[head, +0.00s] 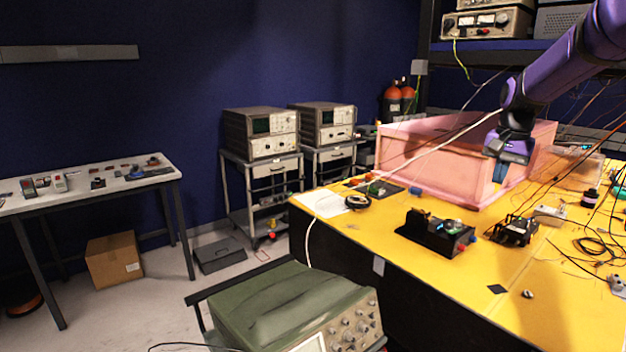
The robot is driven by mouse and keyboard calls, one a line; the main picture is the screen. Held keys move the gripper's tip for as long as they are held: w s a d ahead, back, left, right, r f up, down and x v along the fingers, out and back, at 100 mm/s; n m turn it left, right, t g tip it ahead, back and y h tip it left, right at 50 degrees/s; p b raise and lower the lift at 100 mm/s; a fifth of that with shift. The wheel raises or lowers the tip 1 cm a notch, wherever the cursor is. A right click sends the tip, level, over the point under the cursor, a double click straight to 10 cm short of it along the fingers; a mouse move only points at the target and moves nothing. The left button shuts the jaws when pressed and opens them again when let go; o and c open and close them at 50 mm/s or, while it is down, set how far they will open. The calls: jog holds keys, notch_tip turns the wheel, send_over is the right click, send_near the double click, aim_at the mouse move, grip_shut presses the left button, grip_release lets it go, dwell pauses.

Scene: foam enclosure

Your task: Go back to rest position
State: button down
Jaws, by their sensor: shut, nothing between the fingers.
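My purple arm reaches in from the upper right in the head view. My gripper (500,172) points down in front of the pink foam enclosure (440,165), above the yellow table (455,280). Its fingers are shut with nothing held.
A black device (436,232) and a dark module (514,230) stand on the table near my gripper. Loose cables (597,246) lie to the right. A green oscilloscope (290,305) stands at the front. Shelves with instruments (487,23) are behind.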

jog(key=s+a+r+n+t, duration=0.15)
jog(key=s+a+r, duration=0.25)
jog(key=s, duration=0.5)
jog(key=s+a+r+n+t, duration=0.1)
jog(key=s+a+r+n, duration=0.3)
jog(key=s, duration=0.5)
jog(key=s+a+f+n+t, duration=0.1)
jog(key=s+a+f, duration=0.1)
jog(key=s, duration=0.6)
jog(key=s+a+f+n+t, duration=0.1)
jog(key=s+a+f, duration=0.1)
jog(key=s, duration=0.7)
jog(key=shift+s+a+f+h, duration=0.25)
jog(key=shift+s+h, duration=0.05)
